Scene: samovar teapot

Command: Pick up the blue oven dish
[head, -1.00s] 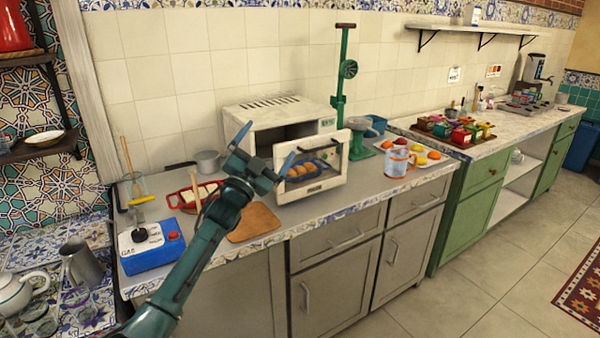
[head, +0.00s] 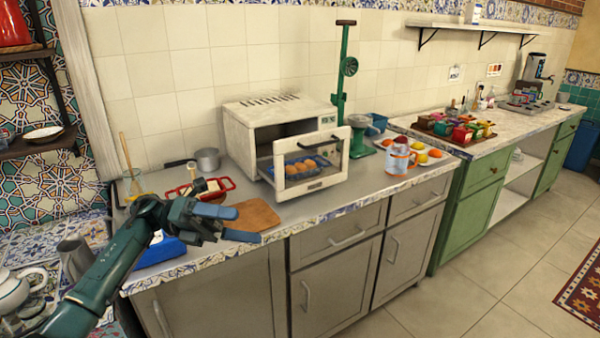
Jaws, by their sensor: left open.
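The blue oven dish (head: 291,169) is inside the white toaster oven (head: 262,136), with several round brown pieces in it. I see it partly, through and above the open oven door (head: 312,176), which stands in front of it. My left gripper (head: 247,225) is open and empty. It is over the front of the counter by the wooden board, to the left of the oven and apart from the dish. My right gripper is not in view.
A wooden board (head: 254,214) and a red dish (head: 222,184) lie left of the oven. A blue box (head: 160,250) is partly behind my left arm. A green press (head: 359,148) and a glass pitcher (head: 398,160) stand to the right.

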